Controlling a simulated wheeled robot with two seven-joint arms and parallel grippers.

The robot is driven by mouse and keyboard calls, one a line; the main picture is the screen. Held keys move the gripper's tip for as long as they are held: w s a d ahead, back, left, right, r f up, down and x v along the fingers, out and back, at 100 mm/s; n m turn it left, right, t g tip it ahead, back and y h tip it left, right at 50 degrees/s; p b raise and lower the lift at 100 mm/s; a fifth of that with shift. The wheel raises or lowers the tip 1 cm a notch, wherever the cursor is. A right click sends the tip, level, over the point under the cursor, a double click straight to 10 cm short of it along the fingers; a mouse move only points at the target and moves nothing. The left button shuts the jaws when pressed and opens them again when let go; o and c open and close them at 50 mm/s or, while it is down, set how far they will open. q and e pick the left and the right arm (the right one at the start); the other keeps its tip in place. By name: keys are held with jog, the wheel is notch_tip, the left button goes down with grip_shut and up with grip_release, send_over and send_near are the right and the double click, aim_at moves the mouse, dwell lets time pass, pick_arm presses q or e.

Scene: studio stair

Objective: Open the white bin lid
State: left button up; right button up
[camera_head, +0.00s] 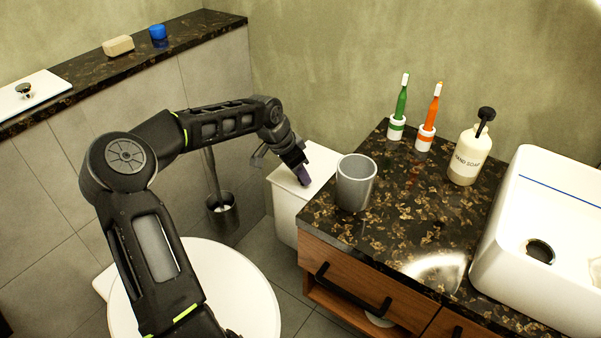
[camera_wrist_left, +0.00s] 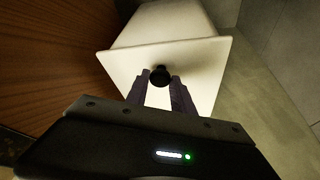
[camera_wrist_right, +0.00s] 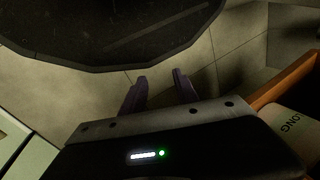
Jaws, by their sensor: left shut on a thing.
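The white bin (camera_head: 285,207) stands on the floor between the grey wall and the wooden cabinet. Its flat white lid (camera_head: 322,160) lies on top and looks level. In the left wrist view the lid (camera_wrist_left: 205,60) fills the middle, with a small black knob (camera_wrist_left: 160,73) on it. My left gripper (camera_head: 303,176) reaches down over the lid from the left. Its fingers are on both sides of the knob and shut on it. The knob is hidden in the head view. My right gripper (camera_wrist_right: 160,82) shows only in its wrist view, with fingers apart and nothing between them.
The dark countertop (camera_head: 400,235) is right of the bin, with a grey cup (camera_head: 355,183) near the lid. Toothbrushes, a soap bottle (camera_head: 469,152) and a white sink (camera_head: 560,225) are farther right. A toilet brush holder (camera_head: 222,213) and white toilet lid (camera_head: 245,290) are left.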

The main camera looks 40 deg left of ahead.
pick_arm(q)
grip_shut()
dwell(0.8)
